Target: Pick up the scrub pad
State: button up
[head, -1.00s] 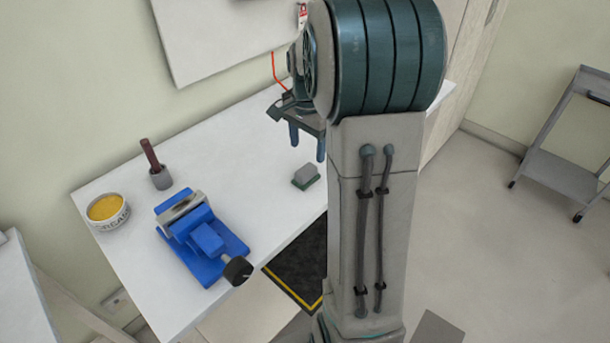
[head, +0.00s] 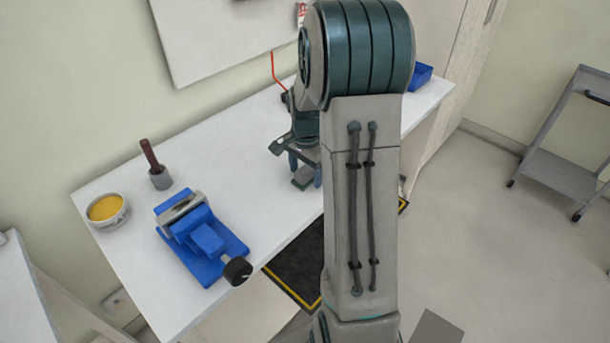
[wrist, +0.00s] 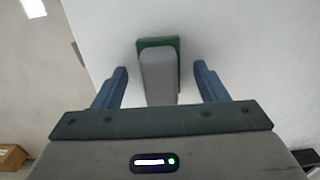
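The scrub pad (head: 303,178) is a small grey block with a green base, lying on the white workbench near its front edge. My gripper (head: 305,172) is above it, and its fingers partly hide the pad in the head view. In the wrist view, the scrub pad (wrist: 158,75) lies between the two blue fingers of my gripper (wrist: 162,85), a little ahead of them. The fingers are open, with a gap on each side of the pad, and do not appear to touch it.
A blue vise (head: 203,240) stands on the workbench (head: 232,165) to the left. A blue bin (head: 419,76) sits at the bench's far right.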

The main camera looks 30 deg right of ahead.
aim_at(306, 169)
jog(key=c, duration=1)
jog(key=shift+r, duration=0.1)
jog(key=shift+r, duration=0.55)
notch_tip(306, 169, up, 3)
jog(key=shift+f, duration=0.1)
jog(key=d+r, duration=0.7)
jog(key=d, duration=0.4)
jog(key=shift+s+d+b, duration=0.3)
jog(key=shift+s+d, duration=0.05)
jog(key=shift+s, duration=0.1)
jog(key=shift+o, duration=0.4)
